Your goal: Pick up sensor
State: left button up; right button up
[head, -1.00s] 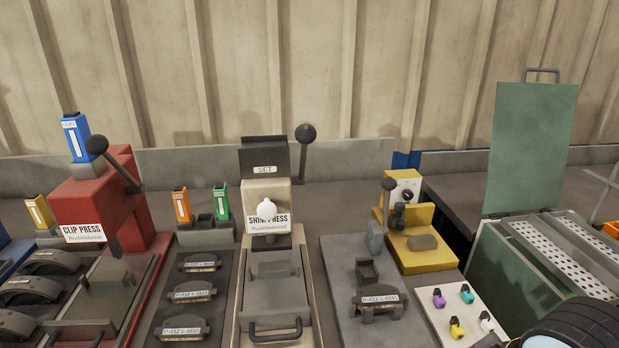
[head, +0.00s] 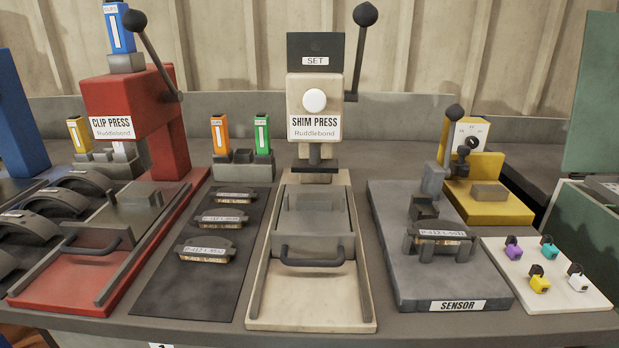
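A grey fixture plate (head: 402,278) at right of centre in the head view bears a SENSOR label (head: 457,306) on its front edge. A brake pad (head: 443,244) with a white label stands in its holder. On a white tray (head: 508,291) to the right sit several small capped pieces: a purple one (head: 513,251), a teal one (head: 549,252), a yellow one (head: 540,284) and a white one (head: 577,282). Which of these is the sensor I cannot tell for certain. Neither of my grippers shows.
The cream shim press (head: 314,103) stands in the middle, with a dark mat (head: 174,298) of labelled pads to its left. The red clip press (head: 130,103) is further left. A yellow device (head: 492,203) stands behind the tray. A green box (head: 585,232) borders the right.

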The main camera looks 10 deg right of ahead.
aim_at(540, 284)
jog(key=z, duration=1.6)
